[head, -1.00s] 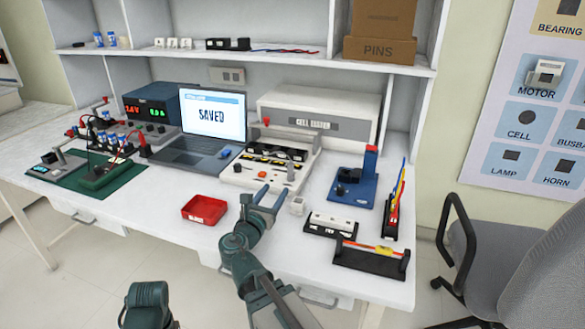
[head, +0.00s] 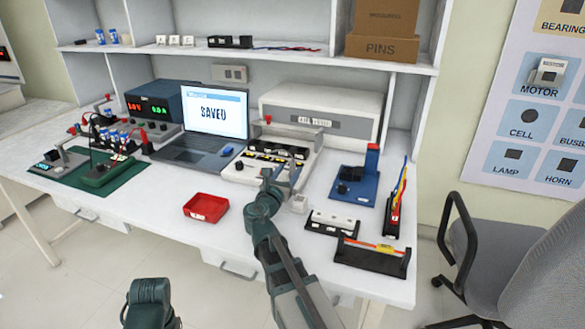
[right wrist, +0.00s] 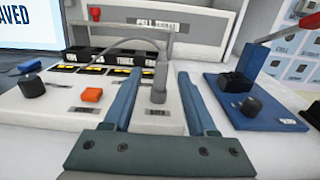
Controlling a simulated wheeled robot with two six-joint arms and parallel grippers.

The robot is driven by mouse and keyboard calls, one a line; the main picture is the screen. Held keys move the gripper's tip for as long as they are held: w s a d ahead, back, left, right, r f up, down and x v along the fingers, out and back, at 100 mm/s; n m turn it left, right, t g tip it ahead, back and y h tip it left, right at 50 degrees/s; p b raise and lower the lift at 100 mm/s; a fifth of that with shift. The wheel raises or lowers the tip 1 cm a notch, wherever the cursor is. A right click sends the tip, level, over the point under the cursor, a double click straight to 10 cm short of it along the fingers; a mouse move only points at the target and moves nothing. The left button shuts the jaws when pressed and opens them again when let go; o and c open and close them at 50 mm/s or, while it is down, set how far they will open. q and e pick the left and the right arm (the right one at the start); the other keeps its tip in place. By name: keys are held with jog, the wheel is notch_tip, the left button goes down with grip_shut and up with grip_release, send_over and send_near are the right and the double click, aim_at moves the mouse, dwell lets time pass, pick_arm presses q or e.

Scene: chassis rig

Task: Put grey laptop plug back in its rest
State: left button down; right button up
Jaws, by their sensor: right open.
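A grey cylindrical plug (right wrist: 158,90) with a grey cable stands upright on the front panel of the white tester, above a small label. The cable arches over to its left. My right gripper (right wrist: 156,78) is open, with one finger on each side of the plug in the right wrist view; I cannot tell whether either finger touches it. In the head view the right gripper (head: 282,174) reaches over the tester's front right part, and the plug is too small to make out there. The laptop (head: 210,120) stands open to the left, showing "SAVED".
The tester (head: 238,172) has an orange button (right wrist: 92,95) and a black knob (right wrist: 32,86) left of the plug. A blue fixture (head: 355,187) stands to the right. A red tray (head: 206,207) lies in front.

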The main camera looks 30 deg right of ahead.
aim_at(291, 167)
jog(key=x, duration=0.3)
jog(key=shift+w+d+r, duration=0.1)
jog(key=shift+d, duration=0.1)
grip_shut()
